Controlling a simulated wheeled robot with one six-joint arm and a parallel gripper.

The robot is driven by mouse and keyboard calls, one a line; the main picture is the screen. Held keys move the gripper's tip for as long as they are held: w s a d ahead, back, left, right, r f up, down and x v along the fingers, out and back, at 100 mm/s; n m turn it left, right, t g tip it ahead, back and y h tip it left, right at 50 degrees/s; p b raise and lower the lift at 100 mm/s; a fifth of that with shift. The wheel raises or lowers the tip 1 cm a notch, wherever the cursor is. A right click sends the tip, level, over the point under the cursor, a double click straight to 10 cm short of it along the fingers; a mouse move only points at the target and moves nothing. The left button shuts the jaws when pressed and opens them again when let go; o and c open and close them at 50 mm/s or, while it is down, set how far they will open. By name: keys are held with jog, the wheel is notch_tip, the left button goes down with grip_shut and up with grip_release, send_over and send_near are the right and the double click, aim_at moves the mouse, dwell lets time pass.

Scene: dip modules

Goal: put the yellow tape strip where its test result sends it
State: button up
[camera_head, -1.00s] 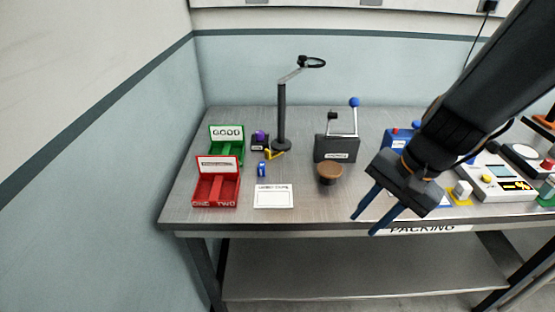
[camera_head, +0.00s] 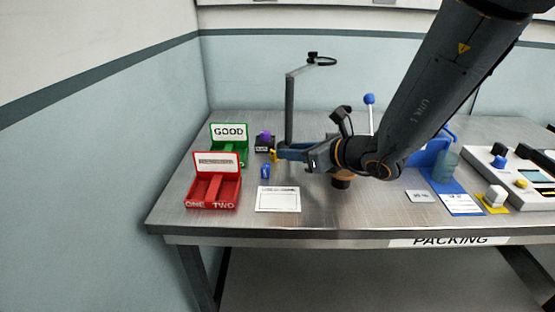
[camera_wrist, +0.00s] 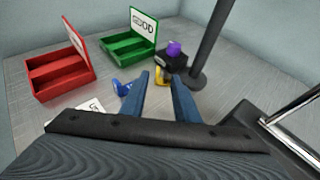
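The yellow tape strip (camera_head: 273,156) lies on the bench beside the foot of the dark stand. In the wrist view the yellow strip (camera_wrist: 162,78) shows between and just beyond my fingertips, partly hidden. My gripper (camera_head: 280,153) reaches left, low over the bench. In the wrist view my gripper (camera_wrist: 160,76) has its two blue fingers apart, with nothing clearly held. The green tray (camera_head: 229,155) has a GOOD sign. The red tray (camera_head: 213,207) in front of it has a sign too small to read and compartments marked ONE and TWO.
A small blue object (camera_head: 266,171) lies just in front of the strip; a black block with a purple top (camera_head: 265,137) stands behind. The upright stand (camera_head: 290,110) is close to my gripper. A white card (camera_head: 278,199) lies in front. My arm partly hides the lever device and brown knob.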

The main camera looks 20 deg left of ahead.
jog(key=shift+s+f+p+x, duration=0.15)
jog(key=shift+p+x, duration=0.2)
jog(key=shift+x, duration=1.4)
jog(key=shift+s+f+p+x, duration=0.15)
jog(key=shift+p+x, duration=0.15)
jog(key=shift+x, duration=1.45)
jog(key=shift+w, duration=0.1)
jog(key=shift+c, duration=0.3)
grip_shut()
